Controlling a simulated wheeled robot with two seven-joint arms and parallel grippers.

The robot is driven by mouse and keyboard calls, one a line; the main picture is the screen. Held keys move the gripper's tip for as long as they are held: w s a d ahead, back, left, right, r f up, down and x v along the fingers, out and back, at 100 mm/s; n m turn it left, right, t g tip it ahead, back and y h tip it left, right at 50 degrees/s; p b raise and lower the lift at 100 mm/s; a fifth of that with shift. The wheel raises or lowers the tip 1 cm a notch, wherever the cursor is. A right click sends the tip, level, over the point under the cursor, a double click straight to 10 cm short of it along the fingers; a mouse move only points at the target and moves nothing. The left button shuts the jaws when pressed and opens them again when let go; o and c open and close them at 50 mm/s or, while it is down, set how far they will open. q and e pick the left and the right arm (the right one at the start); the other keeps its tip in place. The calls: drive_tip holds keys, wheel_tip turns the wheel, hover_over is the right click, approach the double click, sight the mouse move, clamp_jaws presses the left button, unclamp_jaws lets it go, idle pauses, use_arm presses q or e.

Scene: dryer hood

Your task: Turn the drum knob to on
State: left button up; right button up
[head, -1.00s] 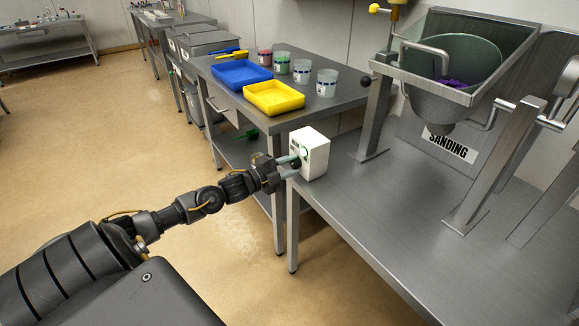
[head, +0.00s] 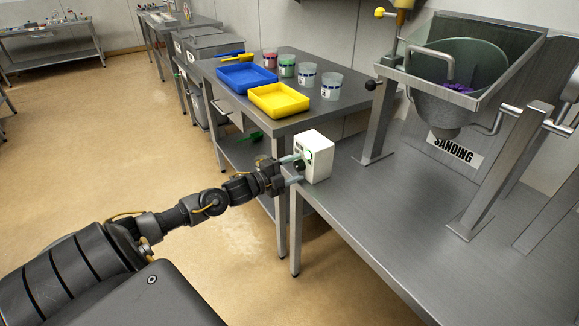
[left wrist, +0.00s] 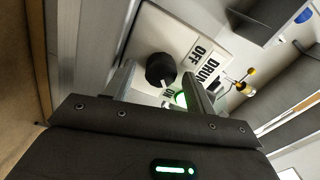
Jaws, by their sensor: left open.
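The drum knob (left wrist: 160,70) is a black round knob on the face of a white control box (head: 318,158), which stands at the near left corner of the steel sanding table. In the left wrist view the box face carries labels reading "DRUM" and "OFF", and a green light (left wrist: 181,99) shows beside the knob. My left gripper (head: 292,168) is open at the box face. Its fingers (left wrist: 160,85) lie on either side of the knob in the wrist view; I cannot tell whether they touch it. My right gripper is not in view.
The sanding hood (head: 455,80) with a grey drum stands on the steel table (head: 390,225) to the right. Behind the box, another table holds a blue tray (head: 246,76), a yellow tray (head: 279,100) and several cups. The floor (head: 110,130) at left is clear.

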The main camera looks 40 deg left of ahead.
use_arm(q)
drive_tip(key=v, duration=1)
drive_tip(key=shift+s+a, duration=0.15)
drive_tip(key=shift+s, duration=0.2)
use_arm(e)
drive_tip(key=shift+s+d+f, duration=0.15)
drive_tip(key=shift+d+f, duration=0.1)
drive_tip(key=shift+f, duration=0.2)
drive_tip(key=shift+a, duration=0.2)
